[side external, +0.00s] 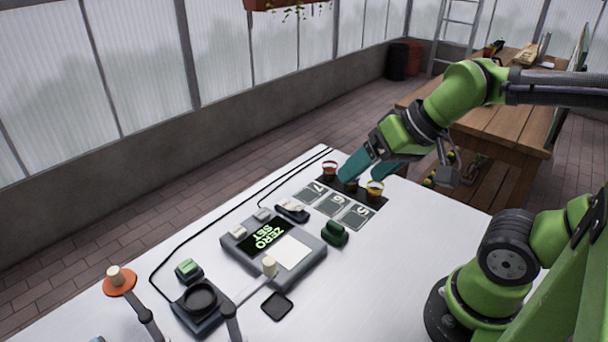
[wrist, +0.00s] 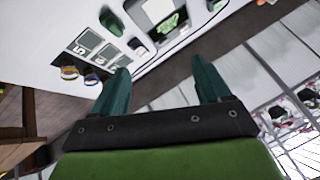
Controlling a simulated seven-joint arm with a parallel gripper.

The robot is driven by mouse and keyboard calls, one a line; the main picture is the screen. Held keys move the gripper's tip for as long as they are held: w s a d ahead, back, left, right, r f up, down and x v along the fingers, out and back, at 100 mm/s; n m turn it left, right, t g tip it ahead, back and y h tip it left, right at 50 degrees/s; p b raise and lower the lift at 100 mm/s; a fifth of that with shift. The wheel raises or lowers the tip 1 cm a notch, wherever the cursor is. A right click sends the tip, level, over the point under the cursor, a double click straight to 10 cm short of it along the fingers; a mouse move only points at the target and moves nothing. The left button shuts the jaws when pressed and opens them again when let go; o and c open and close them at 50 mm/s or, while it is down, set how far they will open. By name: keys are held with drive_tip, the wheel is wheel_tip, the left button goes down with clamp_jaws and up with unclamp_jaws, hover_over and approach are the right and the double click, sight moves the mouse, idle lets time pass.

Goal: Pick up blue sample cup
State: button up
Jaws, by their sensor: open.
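The blue sample cup (side external: 352,187) stands in the middle of a row of three on a dark strip at the table's far edge, partly hidden by my gripper's finger. A red cup (side external: 329,169) is on its left and a yellow cup (side external: 375,188) on its right. My gripper (side external: 360,175) is open and empty, its teal fingers angled down close to the cups. In the wrist view the blue cup (wrist: 91,79) lies left of the left finger, outside the gap of my gripper (wrist: 160,68), beside the yellow cup (wrist: 69,73). The red cup is not clearly visible there.
Numbered pads (side external: 333,205) lie in front of the cups. A grey device (side external: 274,250) reading "ZERO SET", a green object (side external: 334,233) and a black scale-like unit (side external: 199,303) stand nearer. The white table's right part is clear. A wooden bench (side external: 500,110) stands behind.

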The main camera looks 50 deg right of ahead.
drive_tip(key=w+d+f+m+g+h, duration=0.1)
drive_tip(key=w+d+f+m+h, duration=0.1)
drive_tip(key=w+d+f, duration=0.3)
drive_tip(key=w+d+m+g+h, duration=0.1)
drive_tip(key=w+d+h, duration=0.15)
drive_tip(key=d, duration=0.55)
drive_tip(key=w+d+f+m+g+h, duration=0.1)
drive_tip(key=w+d+f+m+g, duration=0.1)
drive_tip(key=w+d+f, duration=0.3)
drive_tip(key=x, duration=0.3)
drive_tip(key=d+x, duration=0.1)
drive_tip(key=x, duration=0.4)
drive_tip(key=shift+w+d, duration=0.15)
drive_tip(key=shift+d, duration=0.3)
drive_tip(key=shift+w+x, duration=0.15)
drive_tip(key=shift+x, duration=1.35)
drive_tip(key=shift+w+x, duration=0.15)
drive_tip(key=shift+x, duration=1.3)
drive_tip(key=shift+a, duration=0.2)
drive_tip(key=shift+c, duration=0.2)
drive_tip(key=c, duration=1)
